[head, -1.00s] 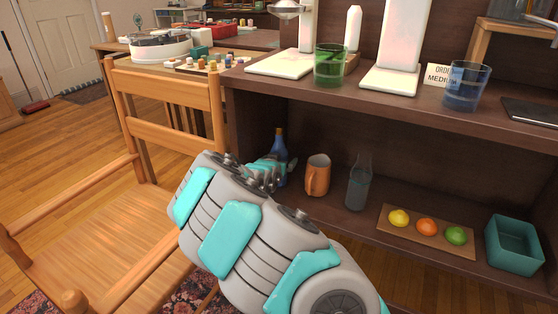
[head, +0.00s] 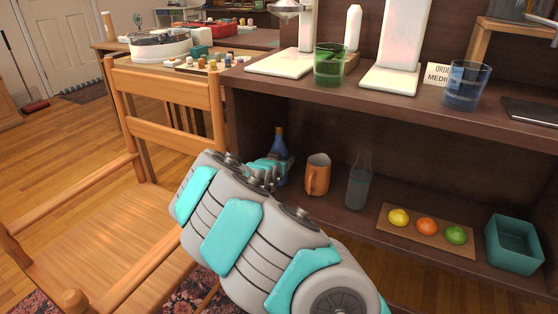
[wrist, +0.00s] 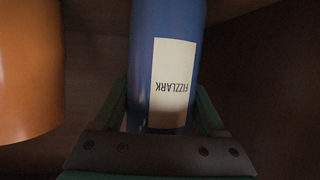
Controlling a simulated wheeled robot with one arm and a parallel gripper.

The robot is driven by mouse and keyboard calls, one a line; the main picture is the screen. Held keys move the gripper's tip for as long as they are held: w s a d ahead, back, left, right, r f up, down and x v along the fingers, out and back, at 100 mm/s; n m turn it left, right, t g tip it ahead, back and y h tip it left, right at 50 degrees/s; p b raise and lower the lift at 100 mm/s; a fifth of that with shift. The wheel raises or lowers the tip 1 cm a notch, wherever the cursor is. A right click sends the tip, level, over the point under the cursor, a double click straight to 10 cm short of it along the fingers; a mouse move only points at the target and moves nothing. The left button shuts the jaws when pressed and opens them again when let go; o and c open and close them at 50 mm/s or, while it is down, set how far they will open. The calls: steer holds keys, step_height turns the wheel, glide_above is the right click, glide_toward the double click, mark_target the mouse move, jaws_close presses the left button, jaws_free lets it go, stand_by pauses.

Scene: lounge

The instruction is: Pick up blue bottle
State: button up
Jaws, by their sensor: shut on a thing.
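The blue bottle (head: 279,146) stands on the lower shelf of the dark wooden unit, left of an orange mug. In the wrist view the blue bottle (wrist: 168,35) fills the middle, with a cream label reading "FIZZLARK" upside down. My gripper (wrist: 165,112) has one finger on each side of the bottle, shut on it around the label. In the head view my gripper (head: 283,170) is at the bottle, partly hidden by my arm, which also hides the bottle's lower part.
The orange mug (head: 317,175) is close to the right of the bottle; a clear bottle (head: 359,182) is beyond it. A board (head: 440,243) with fruit and a teal bin (head: 513,245) are farther right. A wooden chair (head: 165,95) is left. The upper shelf (head: 400,103) overhangs.

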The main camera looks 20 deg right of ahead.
jaws_close()
